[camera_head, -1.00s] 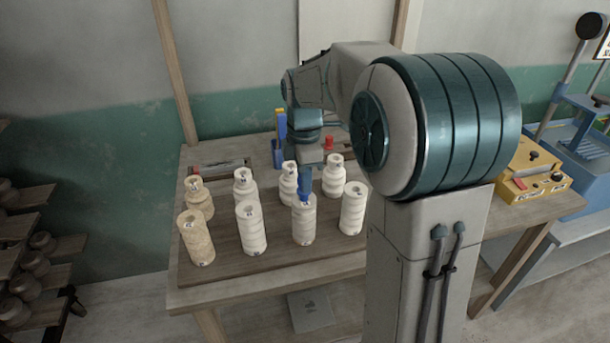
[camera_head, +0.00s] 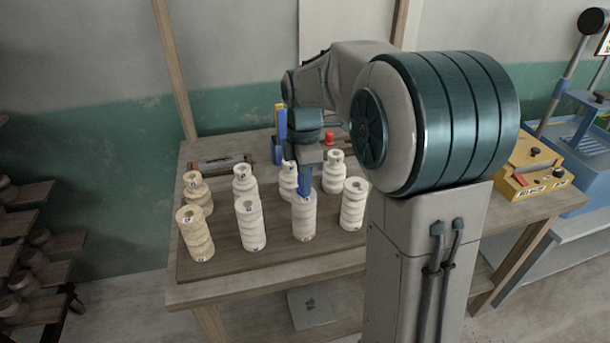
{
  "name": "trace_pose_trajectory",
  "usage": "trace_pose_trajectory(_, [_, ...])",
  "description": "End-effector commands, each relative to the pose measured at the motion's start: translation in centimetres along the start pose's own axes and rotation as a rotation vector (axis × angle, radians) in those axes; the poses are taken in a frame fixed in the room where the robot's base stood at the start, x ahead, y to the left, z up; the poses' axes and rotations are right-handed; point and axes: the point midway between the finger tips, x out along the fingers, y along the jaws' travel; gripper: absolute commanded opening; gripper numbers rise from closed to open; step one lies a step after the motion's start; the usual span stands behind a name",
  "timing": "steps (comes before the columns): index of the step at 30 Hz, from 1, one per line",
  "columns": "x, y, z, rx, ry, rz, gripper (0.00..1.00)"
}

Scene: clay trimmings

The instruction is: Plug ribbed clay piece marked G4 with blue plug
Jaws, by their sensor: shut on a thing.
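Clay pieces with ribbed sides stand upright in two rows on a brown board; the marks on their tops are too small to read. A blue plug (camera_head: 304,182) is upright at the top of the third piece from the left in the front row, a pale ribbed clay piece (camera_head: 304,220). I cannot tell how deep it sits in the opening. My gripper (camera_head: 307,168) points down just above that piece, shut on the blue plug. Its fingers are small and partly hidden, and my arm covers the area to the right.
Close neighbours are a front-row piece (camera_head: 250,225) on the left, another (camera_head: 353,205) on the right and a back-row piece (camera_head: 288,183) behind. A blue holder (camera_head: 278,152) and a red object (camera_head: 329,139) stand farther back. The board's front (camera_head: 270,263) is clear.

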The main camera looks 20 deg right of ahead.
Motion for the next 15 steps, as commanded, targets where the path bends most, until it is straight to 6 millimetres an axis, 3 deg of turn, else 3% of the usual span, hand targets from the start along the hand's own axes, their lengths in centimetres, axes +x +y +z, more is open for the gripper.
trace_pose_trajectory(12, [0.70,0.00,0.00,0.000,0.000,0.000,0.01])
trace_pose_trajectory(13, [0.63,0.00,0.00,0.000,0.000,0.000,0.32])
trace_pose_trajectory(15, [0.63,0.00,0.00,0.000,0.000,0.000,0.49])
